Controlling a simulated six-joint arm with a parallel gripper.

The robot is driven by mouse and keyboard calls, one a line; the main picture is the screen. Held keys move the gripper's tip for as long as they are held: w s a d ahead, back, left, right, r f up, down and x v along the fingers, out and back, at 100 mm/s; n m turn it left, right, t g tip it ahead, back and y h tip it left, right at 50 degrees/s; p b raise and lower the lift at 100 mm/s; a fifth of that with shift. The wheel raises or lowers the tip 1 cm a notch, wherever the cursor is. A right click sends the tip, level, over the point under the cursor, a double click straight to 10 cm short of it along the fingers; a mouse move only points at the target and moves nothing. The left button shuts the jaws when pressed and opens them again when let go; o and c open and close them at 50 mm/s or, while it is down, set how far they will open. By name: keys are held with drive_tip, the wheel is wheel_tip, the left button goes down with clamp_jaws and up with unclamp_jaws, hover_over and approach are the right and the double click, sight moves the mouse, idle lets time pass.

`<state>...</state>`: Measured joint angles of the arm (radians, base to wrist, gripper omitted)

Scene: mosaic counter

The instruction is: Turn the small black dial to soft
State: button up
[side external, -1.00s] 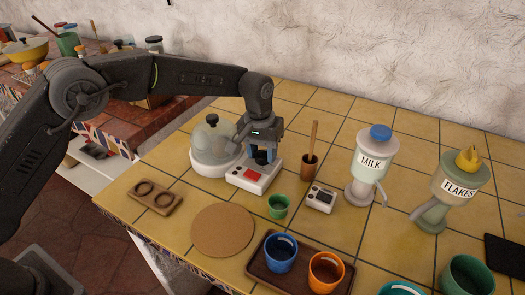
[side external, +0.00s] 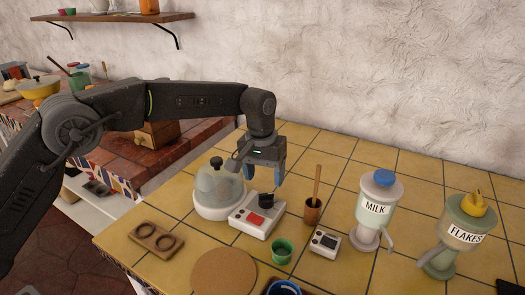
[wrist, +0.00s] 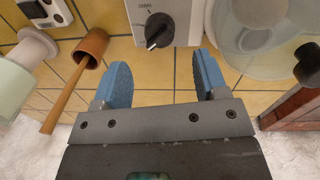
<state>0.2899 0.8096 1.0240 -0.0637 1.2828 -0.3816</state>
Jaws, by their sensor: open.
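The small black dial (side external: 267,200) sits on top of a white control box (side external: 246,218) with a red switch (side external: 255,219), joined to a clear-domed cooker (side external: 219,188). In the wrist view the dial (wrist: 159,30) shows a white pointer mark toward its lower-left edge. Lettering on the box above it is too small to read surely. My gripper (side external: 265,172) is open and empty above the dial, its blue fingers apart. In the wrist view my gripper (wrist: 161,72) shows the dial just beyond the fingertips, between their lines and not touched.
A brown cup with a wooden stick (side external: 313,210), a small white timer-like box (side external: 325,243) and a green cup (side external: 282,251) stand to the right. The milk dispenser (side external: 375,210) and flakes dispenser (side external: 452,236) are further right. A wooden two-ring holder (side external: 156,237) and round cork mat (side external: 224,271) lie in front.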

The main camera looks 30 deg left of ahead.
wheel_tip(320, 180, up, 7)
drive_tip(key=shift+a+r, duration=0.2)
drive_tip(key=shift+a, duration=0.05)
idle(0.4)
drive_tip(key=s+a+r+t, duration=0.3)
drive_tip(key=s+a+r, duration=0.7)
drive_tip(key=s, duration=0.3)
drive_tip(key=s+a+f+t, duration=0.1)
drive_tip(key=s+a+f, duration=0.2)
drive_tip(key=s, duration=0.7)
drive_tip(key=s+a+f+m+t, duration=0.1)
drive_tip(key=s+a+f, duration=0.2)
drive_tip(key=s, duration=0.7)
drive_tip(key=shift+a+f+t+y, duration=0.3)
drive_tip(key=shift+a+f+y, duration=0.1)
drive_tip(key=shift+f, duration=0.5)
